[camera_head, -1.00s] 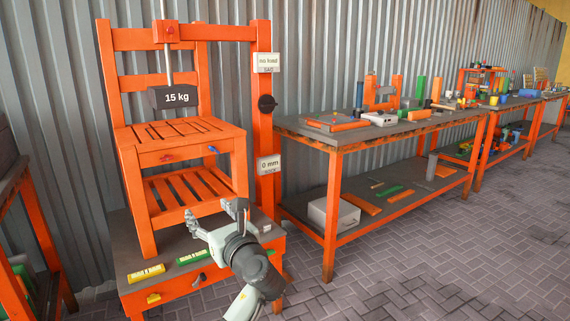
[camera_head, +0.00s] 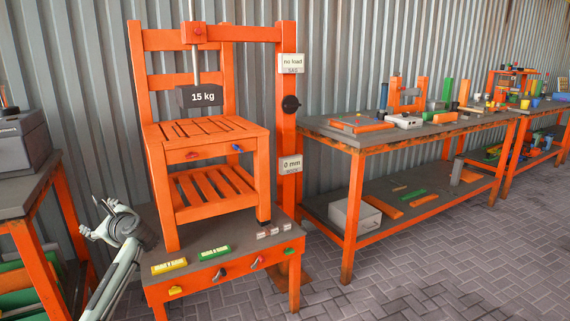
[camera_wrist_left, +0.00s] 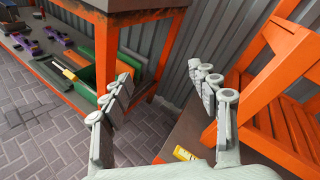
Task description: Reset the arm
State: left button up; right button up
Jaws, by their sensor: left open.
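My left gripper (camera_head: 92,215) is at the lower left of the head view, to the left of the orange test stand (camera_head: 288,130). Its arm comes up from the bottom edge. In the left wrist view the two fingers of my left gripper (camera_wrist_left: 164,84) are spread apart with nothing between them. It is clear of the stand and of the bench at the left. My right gripper is in neither view.
A dark-topped bench (camera_head: 40,180) with a grey box (camera_head: 22,140) is at the left. A long workbench (camera_head: 400,135) with parts runs right. Paved floor is open in front.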

pick_arm(q)
jog(key=w+d+f+n+t+h, duration=0.25)
jog(key=w+d+n+h, duration=0.2)
jog(key=d+n, duration=0.3)
jog(key=w+d+f+n+t+h, duration=0.2)
jog(key=w+d+f+n+h, duration=0.3)
jog(key=n, duration=0.4)
jog(key=s+d+f+g, duration=0.35)
jog(key=s+f, duration=0.65)
jog(key=f, duration=0.5)
jog(key=s+d+f+g+h, duration=0.2)
jog(key=s+d+f, duration=0.2)
jog(key=s+f, duration=0.85)
jog(key=s+d+f+g, duration=0.1)
jog(key=s+f, duration=0.4)
jog(key=s, duration=0.5)
jog(key=s+d+f+g, duration=0.2)
jog(key=s+f, duration=0.4)
jog(key=s, duration=0.4)
jog(key=s+d+f+g, duration=0.1)
jog(key=s+f, duration=0.4)
jog(key=s, duration=0.5)
jog(key=shift+s+d+f+g+h, duration=0.35)
jog(key=shift+s+d+g, duration=0.05)
jog(key=shift+d, duration=0.35)
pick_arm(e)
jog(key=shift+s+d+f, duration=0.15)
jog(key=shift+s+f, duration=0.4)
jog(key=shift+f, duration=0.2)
